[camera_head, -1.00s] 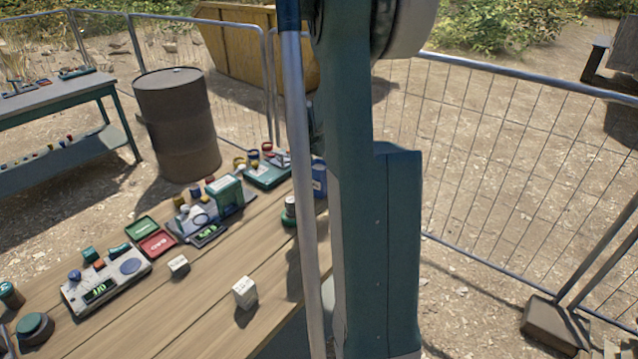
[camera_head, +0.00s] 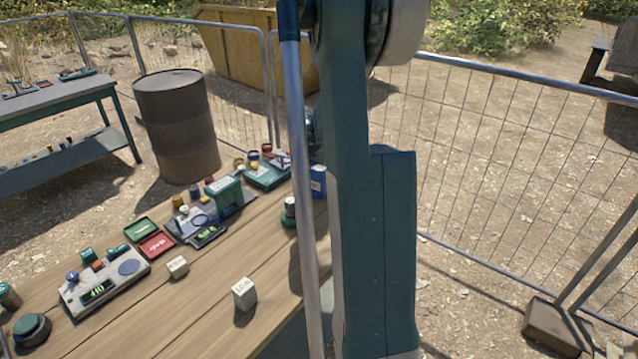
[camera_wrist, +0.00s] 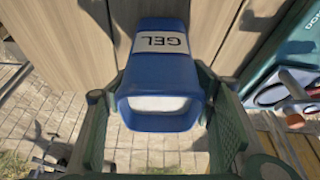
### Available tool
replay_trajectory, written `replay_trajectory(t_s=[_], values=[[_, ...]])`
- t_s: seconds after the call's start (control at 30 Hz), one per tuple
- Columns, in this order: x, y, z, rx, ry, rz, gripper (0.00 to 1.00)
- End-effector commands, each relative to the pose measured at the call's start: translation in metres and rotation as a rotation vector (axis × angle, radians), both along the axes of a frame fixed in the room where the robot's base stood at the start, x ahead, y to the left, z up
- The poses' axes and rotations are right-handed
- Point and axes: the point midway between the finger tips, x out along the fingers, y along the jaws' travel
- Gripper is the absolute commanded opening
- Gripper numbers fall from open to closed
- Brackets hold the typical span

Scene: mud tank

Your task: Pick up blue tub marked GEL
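The blue tub (camera_head: 318,182) shows in the head view at the far right of the wooden table, partly covered by my arm. In the wrist view the blue tub (camera_wrist: 160,75) fills the middle, with its white GEL label towards the top and a pale opening or recess at its lower end. My gripper (camera_wrist: 155,92) has its green fingers on either side of the tub, spread about as wide as the tub or slightly wider. Firm contact on both sides is not visible. My gripper is hidden behind my arm in the head view.
A teal case (camera_head: 268,174) lies left of the tub, and shows close on the right in the wrist view (camera_wrist: 290,85). A green-based item with a pale top (camera_head: 290,212) stands in front. A white block (camera_head: 244,294) is nearer. Wire fencing (camera_head: 500,170) stands beyond the table.

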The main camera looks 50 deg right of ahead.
Motion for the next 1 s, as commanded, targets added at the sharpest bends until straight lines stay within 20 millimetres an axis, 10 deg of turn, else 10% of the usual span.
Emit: replay_trajectory(t_s=[0.23,0.67,1.0], values=[[0.0,0.0,0.0,0.0,0.0,0.0,0.22],[0.0,0.0,0.009,0.0,0.0,0.0,0.22],[0.0,0.0,0.053,0.0,0.0,0.0,0.22]])
